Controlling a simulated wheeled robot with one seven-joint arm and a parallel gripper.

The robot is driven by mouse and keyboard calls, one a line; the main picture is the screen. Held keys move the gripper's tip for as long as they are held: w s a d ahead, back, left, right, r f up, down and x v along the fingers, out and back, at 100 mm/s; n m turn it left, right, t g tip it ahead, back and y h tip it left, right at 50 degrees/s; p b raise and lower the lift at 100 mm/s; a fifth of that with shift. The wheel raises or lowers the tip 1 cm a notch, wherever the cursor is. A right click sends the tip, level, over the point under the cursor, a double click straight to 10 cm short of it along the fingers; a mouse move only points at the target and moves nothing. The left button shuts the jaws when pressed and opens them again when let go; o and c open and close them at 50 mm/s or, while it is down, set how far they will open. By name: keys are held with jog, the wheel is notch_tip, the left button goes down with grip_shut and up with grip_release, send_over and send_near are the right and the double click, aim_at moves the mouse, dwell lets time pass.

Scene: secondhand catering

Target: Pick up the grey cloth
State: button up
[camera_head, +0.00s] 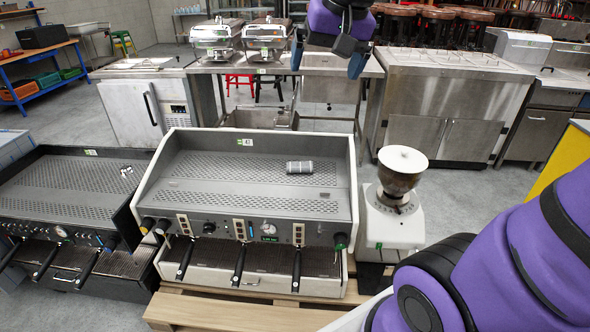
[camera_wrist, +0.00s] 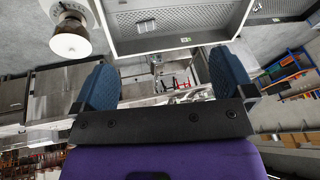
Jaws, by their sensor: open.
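A small grey roll-shaped thing (camera_head: 300,167) lies on the perforated top of the white-sided espresso machine (camera_head: 190,168), right of the middle. It may be the grey cloth, rolled up; it is too small to be sure. My gripper (camera_head: 327,60) is open and empty, high up and beyond the machine in the head view, well apart from the roll. In the wrist view my gripper's two blue fingers (camera_wrist: 165,78) stand wide apart with nothing between them.
A coffee grinder (camera_head: 402,170) with a tall hopper stands right of the machine. A dark espresso machine (camera_head: 70,185) stands at left.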

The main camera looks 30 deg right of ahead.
jog(key=w+d+f+m+g, duration=0.1)
jog(key=w+d+f+m, duration=0.1)
jog(key=w, duration=0.6)
jog(key=w+d+f+m, duration=0.1)
jog(key=w+d+m, duration=0.15)
jog(key=w, duration=0.55)
jog(key=m+g+y, duration=0.1)
jog(key=m+y, duration=0.3)
jog(key=m, duration=1.1)
send_over(300, 165)
jog(key=s+d, duration=0.2)
jog(key=f, duration=4.6)
jog(key=shift+w+d+f, duration=0.2)
jog(key=shift+f, duration=0.15)
jog(key=shift+w+x, duration=0.15)
jog(key=shift+x, duration=1.35)
jog(key=shift+w+x, duration=0.15)
jog(key=shift+x, duration=1.35)
jog(key=shift+r, duration=0.1)
jog(key=c, duration=0.9)
